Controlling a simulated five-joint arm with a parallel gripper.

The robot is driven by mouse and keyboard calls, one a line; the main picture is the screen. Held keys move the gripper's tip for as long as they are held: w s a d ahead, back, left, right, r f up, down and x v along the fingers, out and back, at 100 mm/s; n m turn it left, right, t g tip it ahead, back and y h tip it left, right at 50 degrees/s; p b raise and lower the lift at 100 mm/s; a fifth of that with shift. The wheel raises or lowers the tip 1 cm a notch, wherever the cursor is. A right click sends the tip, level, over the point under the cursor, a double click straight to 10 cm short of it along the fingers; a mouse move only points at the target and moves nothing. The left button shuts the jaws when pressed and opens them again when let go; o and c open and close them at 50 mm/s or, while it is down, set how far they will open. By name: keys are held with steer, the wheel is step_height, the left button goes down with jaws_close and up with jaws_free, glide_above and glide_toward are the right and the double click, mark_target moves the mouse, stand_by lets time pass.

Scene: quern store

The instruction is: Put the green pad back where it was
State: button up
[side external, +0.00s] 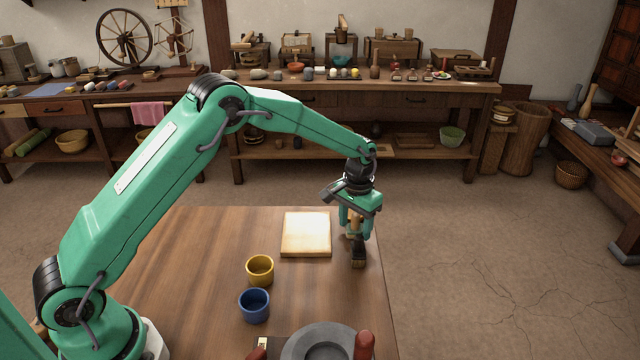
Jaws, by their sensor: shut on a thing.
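My gripper (356,226) points down over the right side of the wooden table. It is shut on a small brush (358,252), whose light wooden handle shows between the fingers and whose dark lower end hangs below them. The brush is upright, at or just above the tabletop; I cannot tell whether it touches. No green pad can be made out in this view. A pale square board (306,234) lies flat on the table, just left of my gripper.
A yellow cup (260,270) and a blue cup (254,305) stand in front of the board. A grey round stone quern (322,345) with a reddish-brown handle (364,344) is at the front edge of view. The table's (190,255) left part is clear; its right edge is close to the brush.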

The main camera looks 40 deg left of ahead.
mark_target(356, 215)
steer(key=shift+f, duration=0.3)
steer(key=shift+f, duration=0.15)
steer(key=o, duration=0.9)
step_height(356, 215, up, 12)
steer(key=shift+r, duration=0.2)
stand_by(0.7)
